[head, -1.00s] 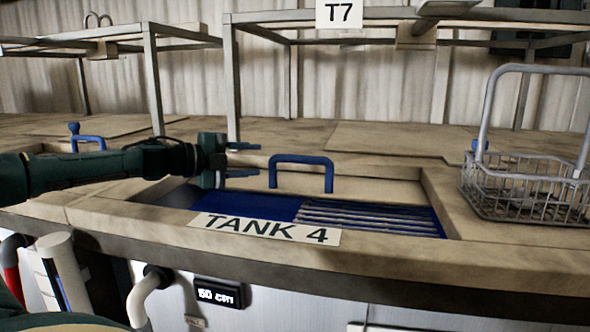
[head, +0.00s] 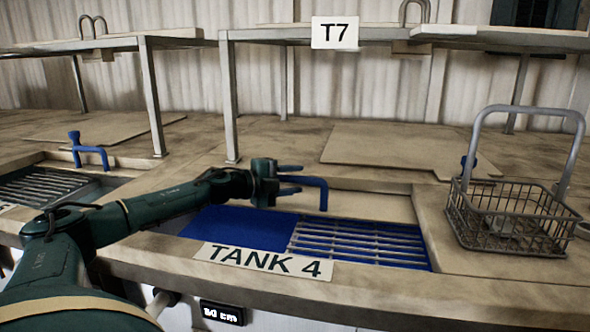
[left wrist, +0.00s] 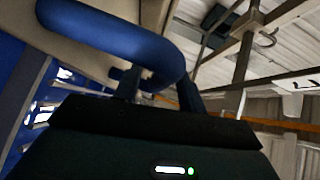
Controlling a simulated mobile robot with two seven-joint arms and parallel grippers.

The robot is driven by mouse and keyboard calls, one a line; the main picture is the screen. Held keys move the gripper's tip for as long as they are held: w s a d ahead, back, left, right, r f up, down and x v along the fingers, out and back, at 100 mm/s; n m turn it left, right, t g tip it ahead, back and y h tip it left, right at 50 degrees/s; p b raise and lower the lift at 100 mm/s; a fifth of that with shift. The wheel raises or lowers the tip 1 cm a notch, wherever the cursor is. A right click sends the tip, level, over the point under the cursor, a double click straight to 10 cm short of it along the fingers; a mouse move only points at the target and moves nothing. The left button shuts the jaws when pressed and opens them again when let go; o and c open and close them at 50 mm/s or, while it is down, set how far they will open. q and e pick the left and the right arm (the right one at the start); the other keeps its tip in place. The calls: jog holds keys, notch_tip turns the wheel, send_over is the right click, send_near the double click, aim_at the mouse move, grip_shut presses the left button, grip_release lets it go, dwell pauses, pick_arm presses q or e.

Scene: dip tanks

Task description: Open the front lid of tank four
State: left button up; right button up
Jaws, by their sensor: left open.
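Tank four, named by the "TANK 4" label (head: 263,261) on its front rim, shows blue liquid (head: 245,228) and metal bars (head: 360,242) in its opening. A beige lid panel (head: 375,206) lies along the back of that opening. A blue bar handle (head: 323,192) stands at the panel's left part; its left end is hidden behind my gripper. My left gripper (head: 296,180) is open at the handle, its fingers pointing right. In the left wrist view, the handle (left wrist: 120,38) is large and close, crossing just beyond the fingers. I cannot tell whether it lies between them. My right gripper is out of view.
A wire basket (head: 513,222) stands on the deck to the right of the tank. A neighbouring tank with a blue handle (head: 90,155) is at left. A raised frame with a "T7" sign (head: 335,33) stands behind. A flat panel (head: 385,148) lies on the deck behind the tank.

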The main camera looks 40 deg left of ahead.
pick_arm(q)
jog(key=shift+w+d, duration=0.15)
jog(key=shift+w, duration=0.3)
grip_shut()
dwell(0.4)
